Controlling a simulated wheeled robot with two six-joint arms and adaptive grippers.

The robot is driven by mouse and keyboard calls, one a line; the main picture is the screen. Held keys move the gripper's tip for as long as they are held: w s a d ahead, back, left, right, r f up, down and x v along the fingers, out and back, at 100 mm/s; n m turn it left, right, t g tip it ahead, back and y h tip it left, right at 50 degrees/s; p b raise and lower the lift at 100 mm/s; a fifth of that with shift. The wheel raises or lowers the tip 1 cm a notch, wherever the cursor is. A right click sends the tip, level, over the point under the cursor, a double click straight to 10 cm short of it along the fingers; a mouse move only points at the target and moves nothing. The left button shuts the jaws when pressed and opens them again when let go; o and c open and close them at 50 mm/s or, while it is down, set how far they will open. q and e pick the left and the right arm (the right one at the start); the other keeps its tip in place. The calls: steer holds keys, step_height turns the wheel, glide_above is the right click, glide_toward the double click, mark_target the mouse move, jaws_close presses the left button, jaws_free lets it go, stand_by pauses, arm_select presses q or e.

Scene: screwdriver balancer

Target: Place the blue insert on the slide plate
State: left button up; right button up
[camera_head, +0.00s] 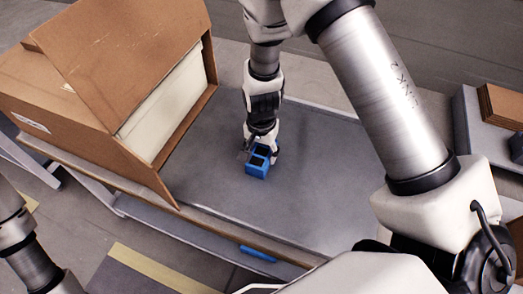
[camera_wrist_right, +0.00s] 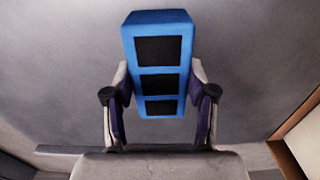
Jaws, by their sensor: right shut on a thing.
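The blue insert (camera_head: 257,171) is a small block with dark rectangular windows in a row. My right gripper (camera_head: 262,148) is shut on it and points down over the grey plate (camera_head: 315,185), around the middle of the head view. In the right wrist view the insert (camera_wrist_right: 158,69) sits between the two fingers, which press on its sides, and its far end sticks out beyond them. I cannot tell whether the insert touches the plate or hangs just above it. My left gripper is not in view; only part of my left arm shows at the lower left.
An open cardboard box (camera_head: 120,45) with a pale inside stands at the plate's left. Brown cardboard (camera_head: 502,105) lies on a grey surface at the far right. The plate around the insert is clear.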

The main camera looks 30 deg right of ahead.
mark_target(262, 152)
steer(key=o, duration=0.9)
steer(key=shift+f, duration=0.1)
step_height(262, 152, up, 12)
steer(key=shift+s+r, duration=0.1)
steer(key=shift+r, duration=0.05)
